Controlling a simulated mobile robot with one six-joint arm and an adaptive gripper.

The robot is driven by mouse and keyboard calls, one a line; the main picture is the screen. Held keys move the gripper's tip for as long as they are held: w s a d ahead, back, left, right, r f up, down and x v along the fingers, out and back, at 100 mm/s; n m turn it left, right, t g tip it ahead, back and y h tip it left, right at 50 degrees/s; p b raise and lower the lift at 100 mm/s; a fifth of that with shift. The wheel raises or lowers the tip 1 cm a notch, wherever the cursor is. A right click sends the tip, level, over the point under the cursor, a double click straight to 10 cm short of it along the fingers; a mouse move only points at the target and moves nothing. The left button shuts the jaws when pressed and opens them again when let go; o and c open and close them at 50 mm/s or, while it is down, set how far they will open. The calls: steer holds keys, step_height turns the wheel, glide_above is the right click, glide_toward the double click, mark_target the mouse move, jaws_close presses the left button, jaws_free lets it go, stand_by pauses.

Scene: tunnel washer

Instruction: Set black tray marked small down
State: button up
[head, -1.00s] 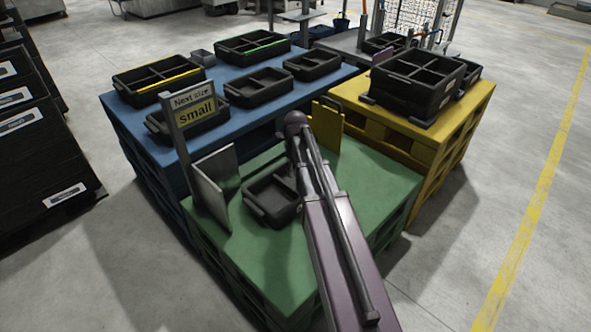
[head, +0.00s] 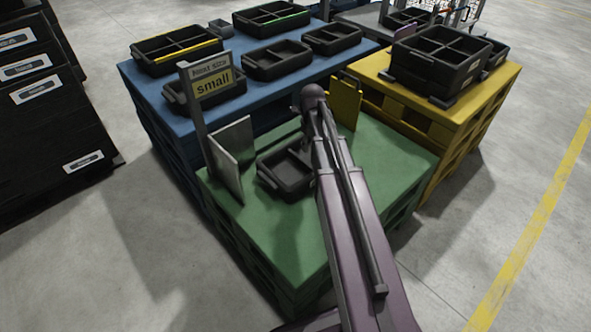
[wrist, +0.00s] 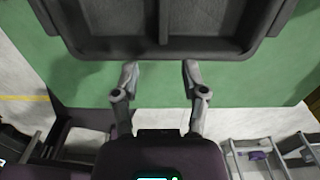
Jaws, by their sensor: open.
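A small black tray (head: 283,180) with dividers sits flat on the green pallet top (head: 300,225), between the upright metal plate and my arm. My arm hides its right part in the head view. In the wrist view the tray (wrist: 160,47) fills the top, over the green surface (wrist: 240,80). My gripper (wrist: 160,68) is open, with its two fingertips apart just below the tray's near wall. Nothing is between the fingers. In the head view my gripper is hidden behind my arm.
A sign reading "Next size small" (head: 211,80) and a metal plate (head: 232,155) stand at the green pallet's left. A yellow upright plate (head: 346,100) stands behind. Blue (head: 150,95) and yellow (head: 440,105) pallets hold more black trays. The green pallet's front is bare.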

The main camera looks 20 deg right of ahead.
steer(key=s+a+n, duration=0.2)
steer(key=n, duration=0.2)
steer(key=s+a+n, duration=0.2)
steer(key=n, duration=0.2)
steer(key=s+a+n, duration=0.3)
steer(key=n, duration=0.2)
steer(key=s+a+n, duration=0.7)
steer(key=s+n, duration=0.2)
steer(key=n, duration=0.9)
steer(key=shift+s, duration=0.25)
